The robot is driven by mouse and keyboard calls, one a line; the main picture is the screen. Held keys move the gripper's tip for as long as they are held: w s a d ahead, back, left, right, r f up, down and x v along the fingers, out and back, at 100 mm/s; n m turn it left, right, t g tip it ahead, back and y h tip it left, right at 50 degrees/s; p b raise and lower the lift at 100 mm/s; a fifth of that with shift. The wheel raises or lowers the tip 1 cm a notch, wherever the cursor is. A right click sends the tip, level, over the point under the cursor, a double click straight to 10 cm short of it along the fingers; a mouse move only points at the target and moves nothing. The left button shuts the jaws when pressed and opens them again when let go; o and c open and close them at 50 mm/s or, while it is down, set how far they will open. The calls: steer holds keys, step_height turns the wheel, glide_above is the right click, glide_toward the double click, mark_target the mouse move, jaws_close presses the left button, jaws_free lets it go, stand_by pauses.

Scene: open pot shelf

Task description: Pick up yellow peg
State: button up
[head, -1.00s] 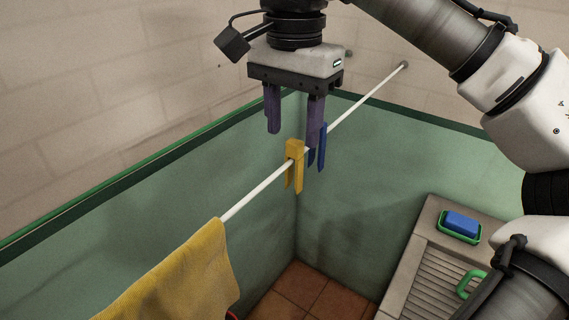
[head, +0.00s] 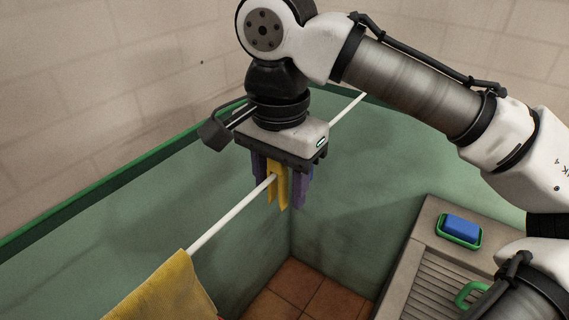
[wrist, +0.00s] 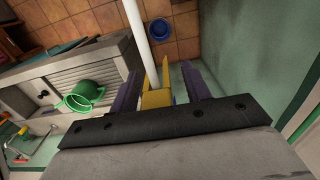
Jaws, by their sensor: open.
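The yellow peg (head: 278,185) sits astride a white rod, its two legs hanging down. It also shows in the wrist view (wrist: 157,98), between my fingers. My gripper (head: 279,190) has come down over it with its purple fingers open, one on each side of the peg. In the wrist view (wrist: 163,88) a gap shows between the peg and each finger. The top of the peg is close under the gripper body.
The white rod (head: 228,221) slopes across between the walls. A yellow cloth (head: 163,292) hangs over its near end. A blue bucket (wrist: 159,29) stands on the tiled floor.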

steer(key=shift+s, duration=0.15)
steer(key=shift+c, duration=0.2)
jaws_close()
